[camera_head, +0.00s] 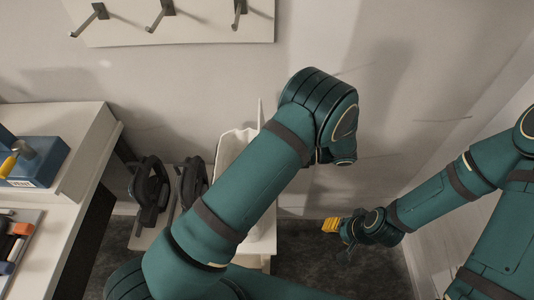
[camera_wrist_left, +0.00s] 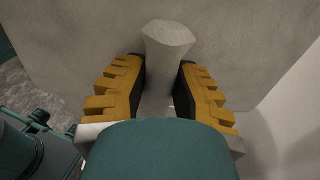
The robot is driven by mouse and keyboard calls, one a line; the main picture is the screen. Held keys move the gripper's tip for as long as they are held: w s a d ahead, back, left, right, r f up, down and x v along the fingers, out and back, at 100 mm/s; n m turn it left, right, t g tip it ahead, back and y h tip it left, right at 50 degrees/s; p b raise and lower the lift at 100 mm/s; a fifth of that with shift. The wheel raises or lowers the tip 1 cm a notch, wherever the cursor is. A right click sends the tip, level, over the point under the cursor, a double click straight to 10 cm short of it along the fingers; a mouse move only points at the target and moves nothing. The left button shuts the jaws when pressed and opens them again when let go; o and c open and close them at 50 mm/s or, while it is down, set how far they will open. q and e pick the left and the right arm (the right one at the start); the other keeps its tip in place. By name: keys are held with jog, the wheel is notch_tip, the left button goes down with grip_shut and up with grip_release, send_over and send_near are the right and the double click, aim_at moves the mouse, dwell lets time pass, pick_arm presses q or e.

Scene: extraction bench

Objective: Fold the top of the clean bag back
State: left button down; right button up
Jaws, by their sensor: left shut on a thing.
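The clean bag (camera_head: 233,145) looks like a whitish, open-topped shape on a low pale stand, mostly hidden behind my left arm in the head view. My left gripper (camera_wrist_left: 163,88) shows in the left wrist view, with yellow ridged fingers on both sides of a pale upright piece of the bag (camera_wrist_left: 167,42). It is shut on that piece, whose end sticks out beyond the fingertips. The left gripper is hidden in the head view. My right gripper (camera_head: 332,226) hangs low to the right of the stand, apart from the bag. Its yellow tips are too small to judge.
Two black looped items (camera_head: 150,192) stand left of the bag. A white bench (camera_head: 75,190) at the left holds a blue box (camera_head: 38,160) and a tray (camera_head: 30,243) of small items. A hook board (camera_head: 190,22) is on the wall. Dark floor (camera_head: 320,275) lies clear below my right gripper.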

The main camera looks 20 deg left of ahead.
pick_arm(q)
jog(key=shift+w+d+f+g+y+b, duration=0.1)
jog(key=shift+d+f+g+y+b, duration=0.2)
jog(key=shift+y, duration=0.55)
jog(key=shift+w+d+f+g+y+b, duration=0.2)
jog(key=shift+d+y+b, duration=0.25)
jog(key=shift+y, duration=0.45)
jog(key=shift+w+d+f+g+y+b, duration=0.1)
jog(key=shift+d+f+g+y+b, duration=0.25)
jog(key=shift+y, duration=0.5)
jog(key=c, duration=0.7)
grip_release()
notch_tip(320, 180, up, 10)
